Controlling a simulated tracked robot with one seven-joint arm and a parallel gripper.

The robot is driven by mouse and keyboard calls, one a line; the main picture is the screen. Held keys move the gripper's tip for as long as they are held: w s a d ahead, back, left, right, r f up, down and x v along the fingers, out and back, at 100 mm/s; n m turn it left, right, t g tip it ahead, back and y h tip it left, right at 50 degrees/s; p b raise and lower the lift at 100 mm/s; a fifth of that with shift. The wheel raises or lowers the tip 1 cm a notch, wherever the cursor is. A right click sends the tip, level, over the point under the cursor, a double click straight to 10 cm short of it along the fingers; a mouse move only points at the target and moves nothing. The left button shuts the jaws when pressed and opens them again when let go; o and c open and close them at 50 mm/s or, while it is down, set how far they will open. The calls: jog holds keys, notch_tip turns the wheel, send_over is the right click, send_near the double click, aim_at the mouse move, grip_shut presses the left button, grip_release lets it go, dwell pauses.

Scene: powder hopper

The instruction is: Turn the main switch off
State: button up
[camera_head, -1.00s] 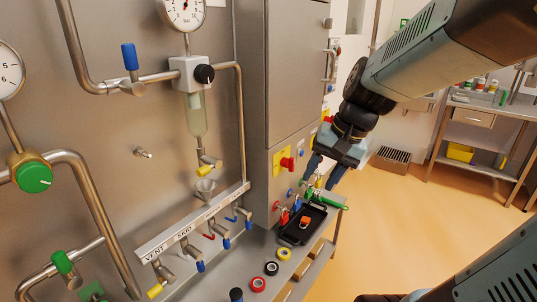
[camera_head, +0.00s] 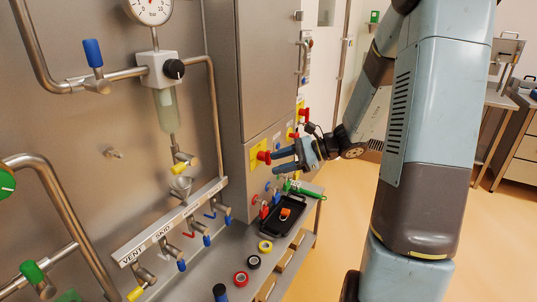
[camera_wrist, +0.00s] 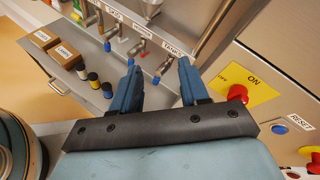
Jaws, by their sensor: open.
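The main switch is a red knob (camera_head: 263,156) on a yellow plate (camera_head: 255,163) on the front of the steel cabinet. In the wrist view the plate (camera_wrist: 254,82) reads ON and OFF, and the red knob (camera_wrist: 238,93) stands on it. My gripper (camera_head: 274,162) is open and empty, its blue fingers pointing left towards the cabinet, with the fingertips close to the knob in the head view. In the wrist view the fingers (camera_wrist: 158,62) are apart and the knob lies to their right, not between them. I cannot tell whether anything touches.
Other red switches (camera_head: 293,135) sit farther along the cabinet. Below are small knobs and a black tray (camera_head: 283,226) with an orange item, on a bench with tape rolls (camera_head: 240,279). A labelled valve rail (camera_head: 170,225) runs left of the cabinet. A blue button (camera_wrist: 279,129) is near the plate.

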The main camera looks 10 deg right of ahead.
aim_at(269, 151)
jog(key=w+d+f+m+t, duration=0.7)
jog(key=w+d+m+t, duration=0.2)
jog(key=d+m, duration=0.15)
jog(key=x, duration=1.3)
jog(key=shift+a+f, duration=0.2)
jog(key=shift+f, duration=0.2)
jog(key=c, duration=0.7)
